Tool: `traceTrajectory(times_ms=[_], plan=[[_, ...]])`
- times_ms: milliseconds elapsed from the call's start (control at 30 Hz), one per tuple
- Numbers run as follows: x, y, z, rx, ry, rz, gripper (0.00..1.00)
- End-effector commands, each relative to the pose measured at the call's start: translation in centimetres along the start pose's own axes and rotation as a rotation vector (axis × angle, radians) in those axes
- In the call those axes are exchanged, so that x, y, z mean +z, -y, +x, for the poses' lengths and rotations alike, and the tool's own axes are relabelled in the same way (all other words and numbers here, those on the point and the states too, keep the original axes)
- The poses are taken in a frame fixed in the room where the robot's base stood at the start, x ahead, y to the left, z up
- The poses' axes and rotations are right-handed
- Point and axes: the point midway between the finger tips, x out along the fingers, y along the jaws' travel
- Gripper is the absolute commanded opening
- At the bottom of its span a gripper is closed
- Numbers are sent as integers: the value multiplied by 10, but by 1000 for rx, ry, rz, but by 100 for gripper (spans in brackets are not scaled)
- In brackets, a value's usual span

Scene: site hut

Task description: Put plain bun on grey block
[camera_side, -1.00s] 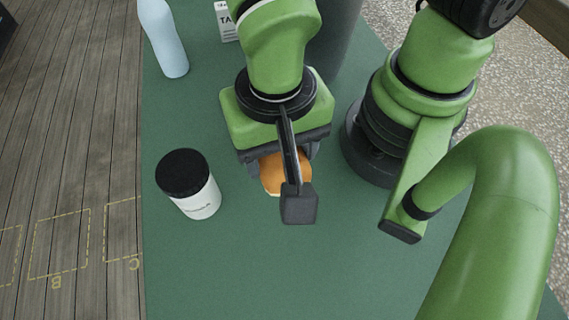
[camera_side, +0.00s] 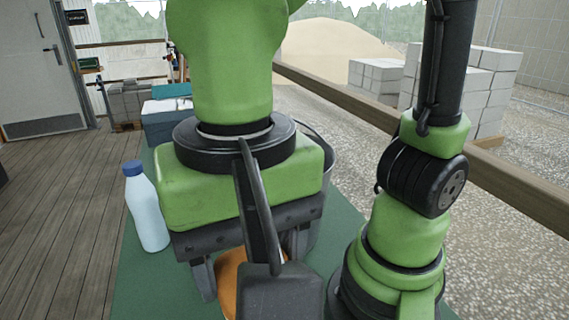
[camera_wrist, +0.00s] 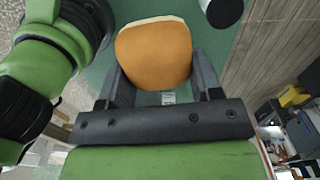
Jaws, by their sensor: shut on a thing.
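The plain bun (camera_wrist: 155,50), orange-brown with a paler edge, sits between the two dark fingers of my gripper (camera_wrist: 160,78) in the wrist view. My gripper is shut on it. In the side view the bun (camera_side: 229,275) shows only in part, behind the dark wrist camera at the bottom edge. Its height above the green table (camera_side: 140,285) cannot be told. I cannot pick out a grey block on the table; pale grey blocks (camera_side: 485,75) are stacked outside in the background, and a smaller grey stack (camera_side: 130,102) stands far left.
A pale blue bottle (camera_side: 147,210) stands left of my gripper. The wrist view shows part of a black-lidded jar (camera_wrist: 223,10) at the top right. A wooden rail (camera_side: 400,120) runs along the right.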

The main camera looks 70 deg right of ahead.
Motion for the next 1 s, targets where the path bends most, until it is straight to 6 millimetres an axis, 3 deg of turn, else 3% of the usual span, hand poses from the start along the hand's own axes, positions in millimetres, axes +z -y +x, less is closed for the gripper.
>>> traceTrajectory(times_ms=[200, 467, 567, 767, 867, 1000], plan=[[-4, 3, -29, 0, -1, 24, 35], [-51, 32, -36, 10, -11, 317, 35], [-81, 42, -40, 13, -15, 477, 35], [-171, 49, -47, 22, -24, 918, 35], [-224, 38, -48, 26, -28, 1166, 35], [-295, 3, -48, 31, -30, 1519, 35]])
